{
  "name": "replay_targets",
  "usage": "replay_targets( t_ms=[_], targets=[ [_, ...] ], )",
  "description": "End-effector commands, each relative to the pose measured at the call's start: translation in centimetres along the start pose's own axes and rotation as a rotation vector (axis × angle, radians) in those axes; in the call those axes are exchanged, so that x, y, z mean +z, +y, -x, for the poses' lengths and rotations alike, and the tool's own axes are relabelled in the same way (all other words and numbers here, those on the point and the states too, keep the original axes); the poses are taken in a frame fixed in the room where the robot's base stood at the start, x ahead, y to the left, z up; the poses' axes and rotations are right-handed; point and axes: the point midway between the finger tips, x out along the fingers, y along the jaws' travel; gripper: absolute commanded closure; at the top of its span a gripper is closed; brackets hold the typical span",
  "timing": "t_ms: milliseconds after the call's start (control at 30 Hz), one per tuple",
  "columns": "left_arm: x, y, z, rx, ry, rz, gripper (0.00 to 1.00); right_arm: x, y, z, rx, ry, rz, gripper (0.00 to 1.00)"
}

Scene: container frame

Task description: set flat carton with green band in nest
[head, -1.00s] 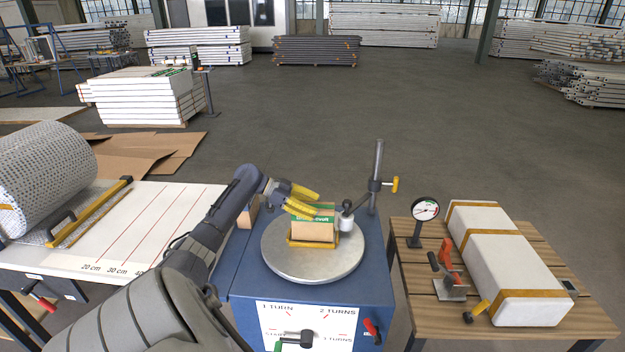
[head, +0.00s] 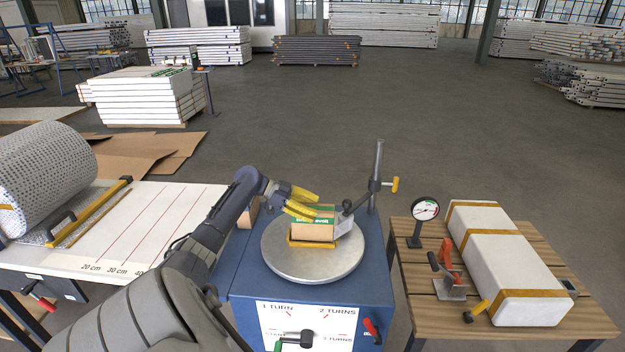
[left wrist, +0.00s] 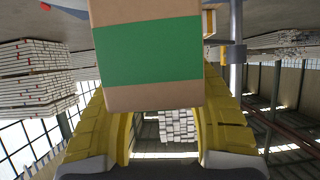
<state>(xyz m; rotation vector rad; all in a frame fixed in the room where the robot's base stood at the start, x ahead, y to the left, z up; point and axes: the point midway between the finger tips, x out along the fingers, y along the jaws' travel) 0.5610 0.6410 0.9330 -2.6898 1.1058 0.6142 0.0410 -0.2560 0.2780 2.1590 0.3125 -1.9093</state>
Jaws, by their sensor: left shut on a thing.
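The flat carton (head: 312,232), brown with a green band, is on the round grey turntable (head: 285,262) in the head view. A yellow nest (head: 312,244) shows along its front edge; whether the carton is fully seated in it I cannot tell. My left gripper (head: 302,203), with yellow fingers, reaches in from the left at the carton's rear. In the left wrist view the carton (left wrist: 150,50) stands at the fingertips, its green band facing me, and the left gripper (left wrist: 165,110) is shut on it. My right gripper is not in view.
The turntable sits on a blue cabinet (head: 250,275). A post (head: 378,175) with an arm and a grey plate (head: 349,230) stands close at the carton's right. A wooden table (head: 425,295) with a dial gauge (head: 425,209) and a long white package (head: 505,260) is on the right.

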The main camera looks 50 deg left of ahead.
Motion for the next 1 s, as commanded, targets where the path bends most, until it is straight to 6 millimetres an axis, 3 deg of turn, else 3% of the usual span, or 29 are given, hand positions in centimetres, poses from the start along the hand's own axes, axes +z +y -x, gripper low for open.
replay_targets(
  t_ms=[100,133,333,667,1000],
  targets=[
    [0.1,0.0,-0.1,-0.001,0.002,-0.001,0.96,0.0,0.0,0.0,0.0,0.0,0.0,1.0],
    [0.1,0.0,-0.1,-0.001,0.002,-0.001,0.46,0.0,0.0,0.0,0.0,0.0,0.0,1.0],
    [0.1,0.0,-0.1,-0.001,0.001,-0.001,0.22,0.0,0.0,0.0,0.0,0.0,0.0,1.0],
    [0.2,0.0,0.3,0.0,-0.002,0.0,0.22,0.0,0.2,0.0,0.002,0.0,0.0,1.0],
    [0.2,0.0,5.3,-0.001,-0.004,0.0,0.22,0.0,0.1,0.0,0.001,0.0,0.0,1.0]
  ],
)
